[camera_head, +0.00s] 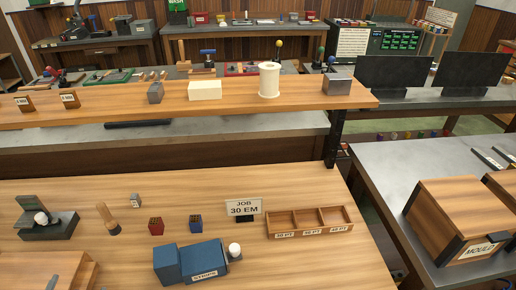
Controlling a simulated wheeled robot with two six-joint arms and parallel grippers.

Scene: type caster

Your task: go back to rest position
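Neither of my grippers nor my arms shows in the head view. On the wooden bench (310,270) in front of me stand a dark green device (50,228) with a white knob, a wooden-handled tool (108,220), a small grey block (136,200), a small red box (156,227) and a small blue box (195,222). A larger blue box-shaped device (190,260) with a label and a white knob stands nearer. A sign (243,207) reads "JOB 30 EM". A wooden tray (310,222) with three labelled compartments looks empty.
A raised wooden shelf (230,102) crosses behind the bench, carrying blocks and a cream cylinder (269,80). A wooden box (462,215) labelled "MOULD" stands on the grey table (385,165) at right. Part of a wooden box (40,272) shows at front left. The bench's front right is clear.

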